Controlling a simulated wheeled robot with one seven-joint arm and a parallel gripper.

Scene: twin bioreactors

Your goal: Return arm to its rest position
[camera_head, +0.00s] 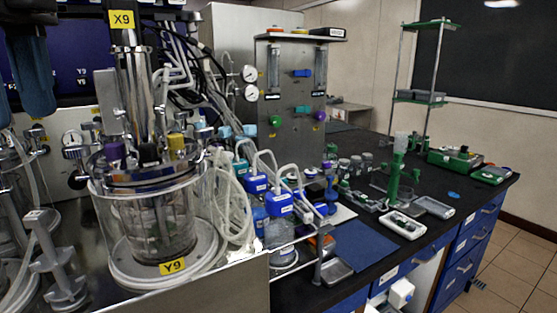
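I cannot make out my gripper or my arm in the head view, so whether it is open or shut does not show. A glass bioreactor vessel (150,220) with a steel head and a yellow Y9 label (173,266) stands upright at the left. A yellow X9 label (121,19) is on the column above it. Part of a second vessel with tubing (15,215) shows at the left edge, cut off by the frame.
A steel panel with gauges (291,125) stands behind the vessel. Bottles with blue caps and looped tubes (279,205) crowd its right side. The black bench (462,194) holds trays and green-based items. Tiled floor (515,265) is clear at the lower right.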

